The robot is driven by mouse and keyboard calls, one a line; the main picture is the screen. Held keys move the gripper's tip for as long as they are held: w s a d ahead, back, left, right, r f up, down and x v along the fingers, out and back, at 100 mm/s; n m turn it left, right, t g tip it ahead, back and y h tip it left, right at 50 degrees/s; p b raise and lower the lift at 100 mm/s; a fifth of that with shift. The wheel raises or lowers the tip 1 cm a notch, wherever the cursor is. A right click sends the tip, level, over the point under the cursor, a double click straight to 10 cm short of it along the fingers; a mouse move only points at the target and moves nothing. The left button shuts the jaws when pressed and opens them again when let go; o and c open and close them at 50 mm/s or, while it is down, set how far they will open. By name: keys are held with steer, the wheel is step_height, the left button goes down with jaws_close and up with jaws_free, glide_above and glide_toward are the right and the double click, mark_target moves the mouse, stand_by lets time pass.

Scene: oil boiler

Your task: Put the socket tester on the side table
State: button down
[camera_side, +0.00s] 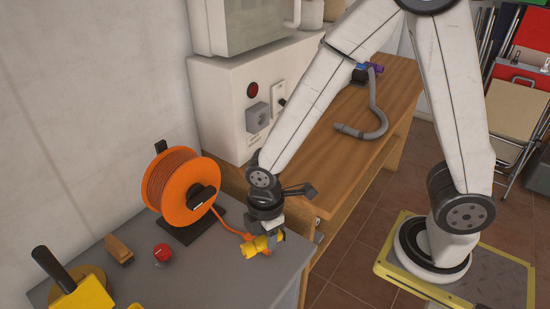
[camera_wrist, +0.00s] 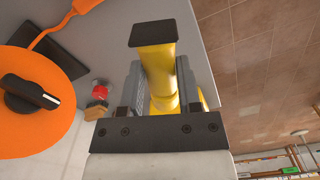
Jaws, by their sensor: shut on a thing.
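My gripper (camera_side: 266,232) points down over the right part of the grey side table (camera_side: 205,280). It is shut on a yellow piece with a black end, which I take to be the socket tester (camera_side: 264,244). In the wrist view the socket tester (camera_wrist: 160,62) sits between the two fingers of my gripper (camera_wrist: 158,85), its black end facing away from the palm. The grey table top (camera_wrist: 105,35) shows beyond it on the left and the floor on the right. I cannot tell whether the tester touches the table.
An orange cable reel (camera_side: 182,185) stands on the grey table, its cord running close beside the tester. A red knob-like thing (camera_side: 162,252), a brown block (camera_side: 119,249) and a yellow black-handled tool (camera_side: 75,290) lie leftward. A wooden bench (camera_side: 345,150) with a grey hose (camera_side: 375,125) stands behind.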

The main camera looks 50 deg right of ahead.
steer(key=s+a+f+n, duration=0.1)
steer(key=s+a+n, duration=0.2)
steer(key=s, duration=0.4)
steer(key=shift+s+f+n, duration=0.15)
steer(key=shift+s+n, duration=0.15)
steer(key=shift+n, duration=0.2)
glide_above(228, 294)
steer(key=s, duration=0.1)
steer(key=f, duration=0.8)
steer(key=shift+s+d+f, duration=0.15)
steer(key=shift+d+f, duration=0.05)
steer(key=shift+d, duration=0.1)
steer(key=shift+w+a+f, duration=0.2)
steer(key=shift+w+f, duration=0.2)
steer(key=shift+f, duration=0.05)
steer(key=shift+f, duration=0.1)
steer(key=shift+w+a+f, duration=0.1)
steer(key=shift+w+f, duration=0.1)
steer(key=shift+f, duration=1.55)
steer(key=shift+f, duration=0.15)
